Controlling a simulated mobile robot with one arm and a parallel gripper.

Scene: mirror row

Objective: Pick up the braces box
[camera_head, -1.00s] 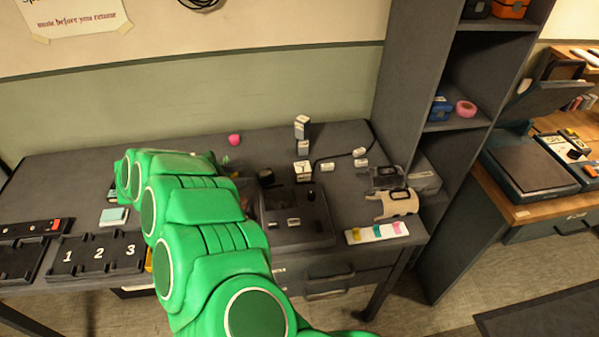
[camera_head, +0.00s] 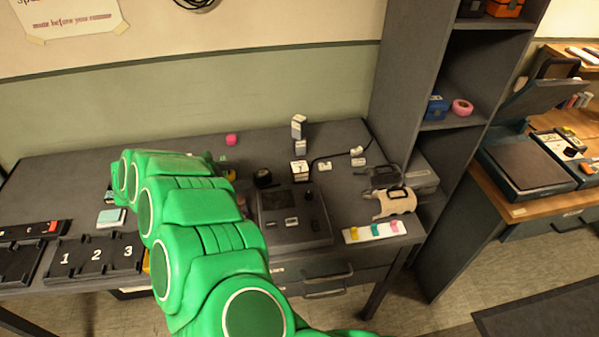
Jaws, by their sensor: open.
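I cannot tell which item is the braces box, as no such label is readable. Small white-and-grey boxes stand on the grey desk (camera_head: 335,140): a tall one (camera_head: 298,127) at the back and a white one (camera_head: 299,171) in front of it. A pale teal-topped box or pad (camera_head: 111,218) lies left of my arm. My green arm reaches over the desk from the bottom and bends at the upper left. My gripper is hidden behind the arm, and so is part of the desk there.
A dark device (camera_head: 294,216) sits mid-desk. Black numbered trays (camera_head: 98,255) lie at the left. A beige holder (camera_head: 395,202) and a white strip with coloured tabs (camera_head: 374,231) are at the right. A tall grey shelf (camera_head: 411,75) bounds the desk's right. A pink item (camera_head: 231,139) lies at the back.

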